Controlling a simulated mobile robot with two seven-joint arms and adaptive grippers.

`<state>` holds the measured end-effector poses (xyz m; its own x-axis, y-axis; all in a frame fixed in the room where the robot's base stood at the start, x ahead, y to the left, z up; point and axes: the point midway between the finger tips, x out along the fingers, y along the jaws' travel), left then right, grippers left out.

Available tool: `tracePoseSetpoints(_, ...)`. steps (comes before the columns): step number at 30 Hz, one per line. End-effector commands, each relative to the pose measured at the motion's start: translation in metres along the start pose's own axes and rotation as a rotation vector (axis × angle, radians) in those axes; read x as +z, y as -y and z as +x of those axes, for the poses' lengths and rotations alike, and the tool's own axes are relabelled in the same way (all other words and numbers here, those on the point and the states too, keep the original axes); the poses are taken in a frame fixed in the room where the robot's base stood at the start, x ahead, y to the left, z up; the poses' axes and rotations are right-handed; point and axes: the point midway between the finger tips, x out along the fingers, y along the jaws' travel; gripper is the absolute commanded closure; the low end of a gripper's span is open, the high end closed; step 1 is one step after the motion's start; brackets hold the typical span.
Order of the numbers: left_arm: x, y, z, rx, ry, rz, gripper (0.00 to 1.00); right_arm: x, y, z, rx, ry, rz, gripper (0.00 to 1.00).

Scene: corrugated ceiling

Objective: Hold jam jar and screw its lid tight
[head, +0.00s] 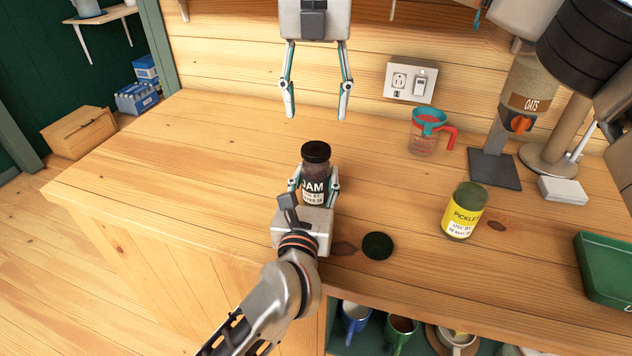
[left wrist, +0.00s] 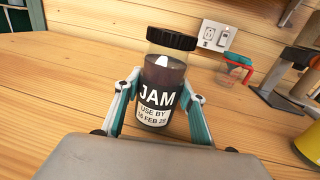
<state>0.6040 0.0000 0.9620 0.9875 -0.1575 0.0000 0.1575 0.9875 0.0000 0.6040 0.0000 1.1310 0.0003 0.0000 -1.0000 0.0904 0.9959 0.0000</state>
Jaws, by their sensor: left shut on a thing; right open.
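The jam jar (head: 316,178) stands upright on the wooden counter, a dark jar with a "JAM" label. Its black lid (head: 316,152) sits on top; I cannot tell how tight it is. My left gripper (head: 314,190) is shut on the jar from the front, one finger on each side of its body. The left wrist view shows the jar (left wrist: 163,88) between the fingers and the black lid (left wrist: 172,38) above them. My right gripper (head: 317,115) is open and empty, pointing down above and behind the jar, clear of the lid.
A dark green lid (head: 377,246) lies on the counter right of my left gripper. A pickle jar (head: 463,212) without a visible lid stands farther right. A measuring jug (head: 424,140) and oats dispenser (head: 520,105) stand behind. The counter's left side is clear.

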Motion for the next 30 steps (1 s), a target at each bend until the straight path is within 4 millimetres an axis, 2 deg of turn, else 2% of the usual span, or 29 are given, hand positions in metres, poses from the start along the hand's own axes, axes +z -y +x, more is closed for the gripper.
tracePoseSetpoints(21, -0.0006, 0.0003, -0.0002, -0.001, -0.001, 0.000, 1.00, 0.0000, -0.0001, 0.0000, 0.000, 0.000, -1.280, 0.48)
tracePoseSetpoints(27, -0.0007, 0.0003, -0.0002, -0.001, -0.001, 0.000, 1.00, 0.0000, -0.0001, 0.0000, 0.000, 0.000, -1.569, 0.48)
tracePoseSetpoints(30, -0.0007, 0.0003, -0.0002, -0.001, -0.001, 0.000, 1.00, 0.0000, -0.0001, 0.0001, 0.000, 0.000, -1.661, 0.48)
